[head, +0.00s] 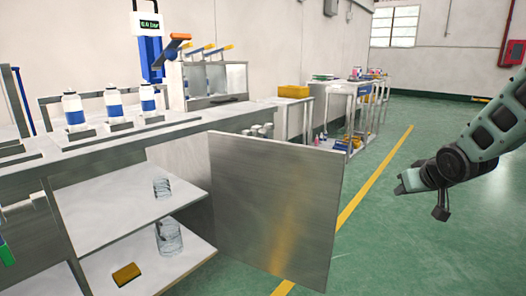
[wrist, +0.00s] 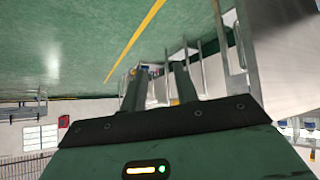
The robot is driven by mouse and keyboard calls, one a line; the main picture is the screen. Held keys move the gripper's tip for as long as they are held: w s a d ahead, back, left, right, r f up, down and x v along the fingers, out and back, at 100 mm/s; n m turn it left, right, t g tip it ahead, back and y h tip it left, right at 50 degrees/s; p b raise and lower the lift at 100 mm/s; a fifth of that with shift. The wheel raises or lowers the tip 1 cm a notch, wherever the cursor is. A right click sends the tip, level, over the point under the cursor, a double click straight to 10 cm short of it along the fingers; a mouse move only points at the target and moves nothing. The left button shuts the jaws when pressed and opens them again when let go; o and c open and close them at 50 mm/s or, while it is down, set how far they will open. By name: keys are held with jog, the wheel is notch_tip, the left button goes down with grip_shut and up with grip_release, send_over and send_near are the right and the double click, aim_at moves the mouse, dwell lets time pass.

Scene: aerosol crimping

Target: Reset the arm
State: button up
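My gripper (head: 402,184) hangs in the air at the right of the head view, over the green floor and clear of the cabinet door. In the wrist view my gripper (wrist: 157,82) shows two dark fingers standing apart with nothing between them. It is open and empty. My arm reaches in from the right edge, bent at the wrist.
An open metal cabinet door (head: 272,215) juts out left of my gripper. The cabinet's shelf (head: 105,215) holds clear glass vessels. White-and-blue bottles (head: 73,108) stand on the counter. A trolley (head: 345,105) stands farther back. Green floor (head: 400,240) around the gripper is free.

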jog(key=s+a+f+g, duration=0.2)
jog(key=s+g, duration=0.1)
jog(key=s, duration=0.9)
jog(key=s+a+f+g, duration=0.2)
jog(key=s+a+g, duration=0.15)
jog(key=s, duration=0.85)
jog(key=s+a+r+n+g+y, duration=0.1)
jog(key=s+a+n, duration=0.2)
jog(key=s+a, duration=0.4)
jog(key=s+a+r+n+g, duration=0.1)
jog(key=s+a+n+g, duration=0.2)
jog(key=a, duration=0.7)
notch_tip(320, 180, up, 28)
jog(key=s+t+p, duration=0.1)
jog(key=s+p, duration=0.1)
jog(key=p, duration=2.6)
jog(key=shift+a+r+n+p, duration=0.2)
jog(key=shift+a+n+p, duration=0.05)
jog(key=shift+n+p, duration=0.15)
jog(key=shift+s, duration=0.1)
